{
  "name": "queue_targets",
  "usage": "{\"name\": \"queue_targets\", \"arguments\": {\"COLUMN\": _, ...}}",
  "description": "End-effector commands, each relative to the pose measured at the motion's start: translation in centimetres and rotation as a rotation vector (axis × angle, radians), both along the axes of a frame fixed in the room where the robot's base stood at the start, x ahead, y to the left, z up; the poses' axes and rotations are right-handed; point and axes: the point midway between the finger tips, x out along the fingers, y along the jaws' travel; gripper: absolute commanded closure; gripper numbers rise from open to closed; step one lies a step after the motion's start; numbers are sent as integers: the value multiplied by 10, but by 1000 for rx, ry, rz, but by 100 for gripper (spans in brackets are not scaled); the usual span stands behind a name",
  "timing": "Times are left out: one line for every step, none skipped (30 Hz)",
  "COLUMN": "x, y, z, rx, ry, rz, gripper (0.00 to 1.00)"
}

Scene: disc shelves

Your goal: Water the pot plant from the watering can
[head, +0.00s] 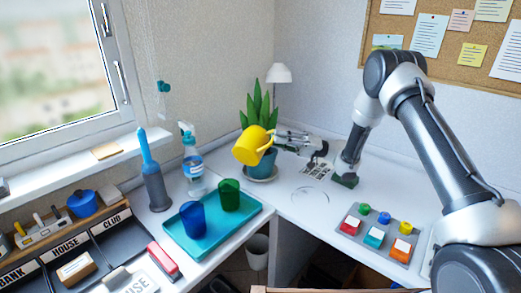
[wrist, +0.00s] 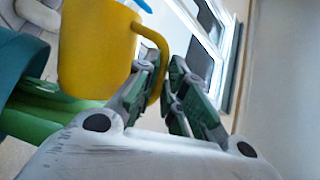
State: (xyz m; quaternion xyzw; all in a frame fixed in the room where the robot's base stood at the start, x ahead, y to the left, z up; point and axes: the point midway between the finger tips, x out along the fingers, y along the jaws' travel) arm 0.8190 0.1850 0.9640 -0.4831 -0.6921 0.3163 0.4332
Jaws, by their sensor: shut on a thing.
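The yellow watering can (head: 251,146) is held up in front of the pot plant, tilted toward the left in the head view. My gripper (head: 274,139) is shut on its handle; the can (wrist: 95,50) and handle also show in the wrist view, with my gripper's fingers (wrist: 168,92) around the handle. The pot plant (head: 259,105) has upright green leaves, and its teal pot (head: 266,168) stands on a saucer (head: 262,179) at the desk corner, partly hidden by the can. The can's spout and any water are not clearly seen.
A teal tray (head: 236,231) with a blue cup (head: 193,219) and a green cup (head: 229,195) lies in front. A spray bottle (head: 193,160) stands left of the plant. A white lamp (head: 278,75) is behind it. A button panel (head: 380,238) lies right; the desk between is mostly clear.

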Motion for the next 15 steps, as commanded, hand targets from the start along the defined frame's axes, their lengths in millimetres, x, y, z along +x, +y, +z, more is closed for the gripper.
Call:
{"name": "queue_targets", "arguments": {"x": 0, "y": 0, "z": 1, "rx": 2, "ry": 0, "rz": 0, "gripper": 100}}
{"name": "queue_targets", "arguments": {"x": 0, "y": 0, "z": 1, "rx": 3, "ry": 1, "rz": 1, "gripper": 100}}
{"name": "queue_targets", "arguments": {"x": 1, "y": 0, "z": 1, "rx": 3, "ry": 2, "rz": 0, "gripper": 100}}
{"name": "queue_targets", "arguments": {"x": 0, "y": 0, "z": 1, "rx": 4, "ry": 3, "rz": 1, "gripper": 100}}
{"name": "queue_targets", "arguments": {"x": 1, "y": 0, "z": 1, "rx": 4, "ry": 4, "rz": 0, "gripper": 100}}
{"name": "queue_targets", "arguments": {"x": 1, "y": 0, "z": 1, "rx": 5, "ry": 5, "rz": 1, "gripper": 100}}
{"name": "queue_targets", "arguments": {"x": 1, "y": 0, "z": 1, "rx": 5, "ry": 5, "rz": 1, "gripper": 100}}
{"name": "queue_targets", "arguments": {"x": 1, "y": 0, "z": 1, "rx": 6, "ry": 6, "rz": 1, "gripper": 100}}
{"name": "queue_targets", "arguments": {"x": 1, "y": 0, "z": 1, "rx": 7, "ry": 7, "rz": 0, "gripper": 100}}
{"name": "queue_targets", "arguments": {"x": 1, "y": 0, "z": 1, "rx": 7, "ry": 8, "rz": 1, "gripper": 100}}
{"name": "queue_targets", "arguments": {"x": 1, "y": 0, "z": 1, "rx": 7, "ry": 7, "rz": 0, "gripper": 100}}
{"name": "queue_targets", "arguments": {"x": 0, "y": 0, "z": 0, "rx": -1, "ry": -10, "rz": -1, "gripper": 100}}
{"name": "queue_targets", "arguments": {"x": -2, "y": 1, "z": -2, "rx": -15, "ry": -42, "rz": -2, "gripper": 100}}
{"name": "queue_targets", "arguments": {"x": -5, "y": 2, "z": -5, "rx": -37, "ry": -94, "rz": -4, "gripper": 100}}
{"name": "queue_targets", "arguments": {"x": -10, "y": 5, "z": -2, "rx": -81, "ry": -202, "rz": -7, "gripper": 100}}
